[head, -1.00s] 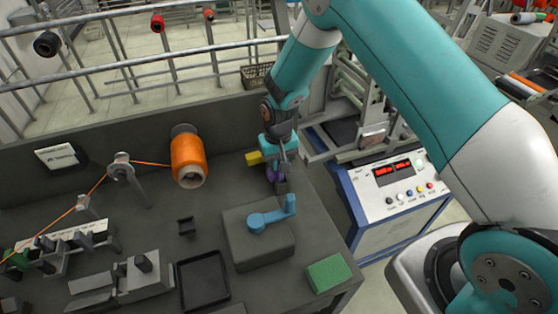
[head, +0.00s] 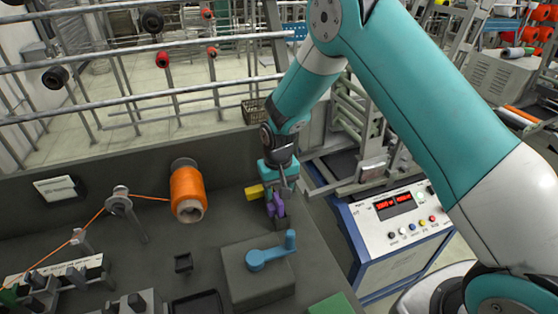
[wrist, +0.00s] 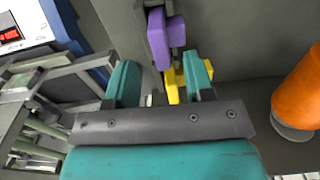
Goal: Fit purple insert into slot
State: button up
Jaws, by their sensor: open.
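The purple insert (head: 274,205) stands at a dark grey holder (head: 280,222) near the back right of the bench. How deep it sits in the slot is hard to tell. In the wrist view the purple insert (wrist: 165,40) lies just beyond my fingertips, with a grey part beside it. My gripper (head: 281,182) is above the insert; in the wrist view its teal fingers (wrist: 160,70) are apart with nothing clamped between them. A yellow piece (head: 255,191) sits beside the insert, and it also shows in the wrist view (wrist: 173,86) near the right finger.
An orange thread bobbin (head: 187,190) stands left of the gripper, its thread running to a guide pulley (head: 119,204). A blue crank (head: 270,252) on a grey block is in front. A control box (head: 398,215) stands to the right.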

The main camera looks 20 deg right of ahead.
notch_tip(320, 180, up, 14)
jog(key=b, duration=0.2)
jog(key=shift+r, duration=0.2)
